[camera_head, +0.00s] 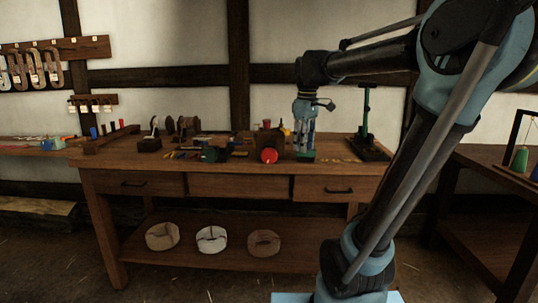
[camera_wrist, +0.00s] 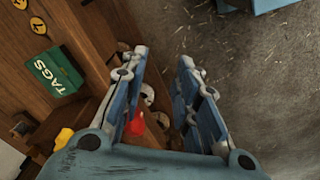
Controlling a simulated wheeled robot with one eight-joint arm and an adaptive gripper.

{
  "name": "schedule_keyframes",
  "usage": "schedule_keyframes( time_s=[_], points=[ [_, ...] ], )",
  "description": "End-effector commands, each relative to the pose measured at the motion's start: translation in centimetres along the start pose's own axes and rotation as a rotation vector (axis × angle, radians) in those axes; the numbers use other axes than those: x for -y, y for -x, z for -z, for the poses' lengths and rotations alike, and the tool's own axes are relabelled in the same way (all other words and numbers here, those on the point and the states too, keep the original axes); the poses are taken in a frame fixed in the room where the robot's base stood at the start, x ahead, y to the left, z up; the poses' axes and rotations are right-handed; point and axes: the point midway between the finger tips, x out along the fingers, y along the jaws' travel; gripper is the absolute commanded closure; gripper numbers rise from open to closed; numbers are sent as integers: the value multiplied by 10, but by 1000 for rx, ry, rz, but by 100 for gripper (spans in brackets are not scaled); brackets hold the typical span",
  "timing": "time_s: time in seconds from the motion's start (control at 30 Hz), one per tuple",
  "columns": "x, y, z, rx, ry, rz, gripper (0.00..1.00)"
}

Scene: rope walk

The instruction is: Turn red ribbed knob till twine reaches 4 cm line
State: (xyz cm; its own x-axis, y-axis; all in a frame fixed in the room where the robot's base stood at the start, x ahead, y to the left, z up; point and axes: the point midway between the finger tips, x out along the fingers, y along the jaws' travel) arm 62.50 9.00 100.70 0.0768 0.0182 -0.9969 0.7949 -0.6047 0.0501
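The red knob (camera_head: 269,155) is on the front of a dark block-like device (camera_head: 268,139) on the workbench. In the wrist view the red knob (camera_wrist: 136,124) shows low in the picture, partly behind the left finger. My gripper (camera_head: 304,145) points down over the bench, to the right of the knob and apart from it. In the wrist view my gripper (camera_wrist: 162,58) has its two fingers spread with nothing held between them. The twine and the 4 cm line are too small to make out.
A green box marked TAGS (camera_wrist: 55,74) sits on the bench beside my gripper. A green stand (camera_head: 367,125) is to the right. Spools and small tools crowd the bench (camera_head: 240,172) to the left. Coils (camera_head: 211,239) lie on the lower shelf. Floor in front is clear.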

Motion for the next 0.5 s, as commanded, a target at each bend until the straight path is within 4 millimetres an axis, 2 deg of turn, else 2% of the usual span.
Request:
schedule_keyframes(
  time_s=[0.03, 0.3, 0.5],
  points=[
    [-6, 11, 18, 5, 56, 6, 72],
    [-24, 58, 108, 28, 367, 39, 72],
    [-29, 77, 157, 40, 537, 59, 72]
  ],
)
